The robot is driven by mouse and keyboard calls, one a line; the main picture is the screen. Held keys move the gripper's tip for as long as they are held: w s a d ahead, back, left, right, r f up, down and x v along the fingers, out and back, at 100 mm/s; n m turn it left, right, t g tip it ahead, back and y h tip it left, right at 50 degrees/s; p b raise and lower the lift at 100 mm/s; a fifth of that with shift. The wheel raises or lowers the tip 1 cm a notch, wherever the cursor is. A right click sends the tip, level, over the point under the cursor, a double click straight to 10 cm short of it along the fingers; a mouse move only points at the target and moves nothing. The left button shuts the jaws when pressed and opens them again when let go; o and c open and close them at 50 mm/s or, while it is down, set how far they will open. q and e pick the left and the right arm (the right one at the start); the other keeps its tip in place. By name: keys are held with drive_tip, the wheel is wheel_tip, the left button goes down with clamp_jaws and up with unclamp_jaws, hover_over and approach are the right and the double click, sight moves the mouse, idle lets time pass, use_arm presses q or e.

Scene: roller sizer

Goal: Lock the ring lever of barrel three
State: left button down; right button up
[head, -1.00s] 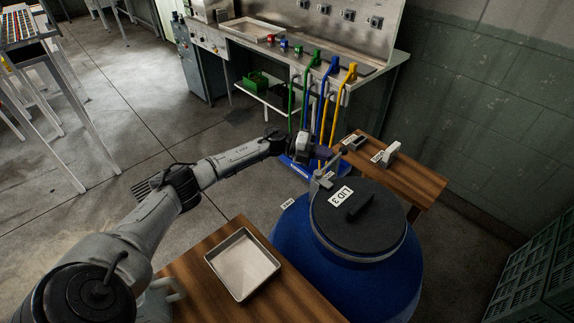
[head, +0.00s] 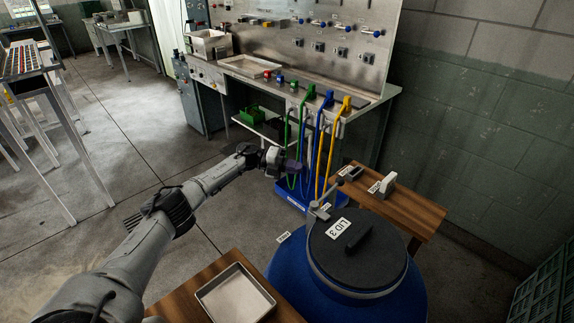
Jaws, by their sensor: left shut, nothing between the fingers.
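The blue barrel (head: 290,278) stands at the lower right. Its dark round lid (head: 385,250) carries a white "LID 3" label (head: 338,228) and a bar handle. A metal ring (head: 340,287) runs around the lid's edge. The grey ring lever (head: 320,208) is at the rim's back left and appears to stick up and outward; I cannot tell whether it is locked. My left gripper (head: 293,167) is shut and empty, above and left of the lever, apart from it. My right gripper is not in view.
A small wooden table (head: 410,208) with labelled blocks stands behind the barrel. A metal tray (head: 235,292) lies on a wooden table in front left. Coloured hoses (head: 319,150) hang from the steel bench (head: 340,97) behind my gripper. Green crates (head: 545,290) stand at the right edge.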

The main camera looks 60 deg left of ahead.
use_arm(q)
drive_tip(key=shift+s+a+r, duration=0.1)
drive_tip(key=shift+s+a, duration=0.15)
drive_tip(key=shift+a, duration=0.6)
drive_tip(key=shift+s+a+r, duration=0.1)
drive_tip(key=shift+s+a, duration=0.15)
drive_tip(key=shift+a, duration=0.55)
